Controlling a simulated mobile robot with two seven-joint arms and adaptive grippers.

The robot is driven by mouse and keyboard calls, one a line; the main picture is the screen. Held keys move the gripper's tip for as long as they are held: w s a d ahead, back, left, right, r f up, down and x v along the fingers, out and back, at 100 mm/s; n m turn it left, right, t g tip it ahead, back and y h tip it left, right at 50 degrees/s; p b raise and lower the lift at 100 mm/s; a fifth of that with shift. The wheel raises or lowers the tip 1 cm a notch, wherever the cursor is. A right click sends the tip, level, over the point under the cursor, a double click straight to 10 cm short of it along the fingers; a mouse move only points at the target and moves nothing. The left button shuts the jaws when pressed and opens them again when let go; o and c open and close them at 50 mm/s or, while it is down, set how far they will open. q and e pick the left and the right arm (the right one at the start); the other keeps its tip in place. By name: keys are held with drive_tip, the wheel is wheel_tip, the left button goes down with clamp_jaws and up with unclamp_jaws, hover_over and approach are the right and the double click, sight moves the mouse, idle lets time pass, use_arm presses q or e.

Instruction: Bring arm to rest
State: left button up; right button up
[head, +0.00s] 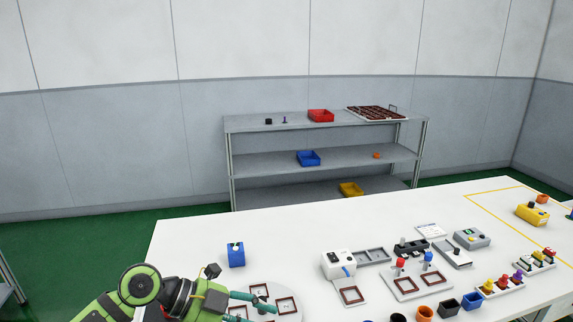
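My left arm comes in from the lower left, green with black joints. Its gripper (262,314) has teal fingers and hangs over a round pale plate (291,314) with square brown-rimmed frames. The fingers look spread apart, with nothing seen between them; the lower finger is partly cut off by the picture's bottom edge. My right arm and gripper are not in view. A blue box (236,257) with a light top stands on the white table (195,245), just behind the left gripper and apart from it.
A white device (338,264), a grey tray (372,256) and a board with red and blue knobs (410,290) fill the table's middle. Small pots, including an orange one (424,313), line the front. A metal shelf (300,124) stands behind. Table left of the blue box is clear.

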use_arm(q)
drive_tip(key=s+d+r+n+t+h, duration=0.1)
drive_tip(key=d+r+t+h, duration=0.2)
drive_tip(key=d+r+h, duration=0.35)
drive_tip(key=w+a+r+n+t+y, duration=0.35)
drive_tip(key=a+r+n+t, duration=0.3)
drive_tip(key=n+t, duration=0.55)
drive_tip(key=s+a+f+n+y, duration=0.2)
drive_tip(key=a+f+n+y, duration=1.2)
drive_tip(key=f, duration=0.3)
drive_tip(key=s+f+g, duration=0.7)
drive_tip(key=s+f, duration=0.1)
drive_tip(key=s, duration=0.3)
drive_tip(key=s+f+g, duration=0.6)
drive_tip(key=s+f, duration=0.3)
drive_tip(key=s, duration=0.2)
drive_tip(key=s+f+g, duration=0.1)
drive_tip(key=s+f, duration=0.2)
drive_tip(key=f, duration=2)
drive_tip(key=s+a+f+m+g, duration=0.1)
drive_tip(key=s+a+f, duration=0.1)
drive_tip(key=s+f, duration=1.1)
drive_tip(key=shift+s+a+y, duration=0.3)
drive_tip(key=shift+s, duration=0.8)
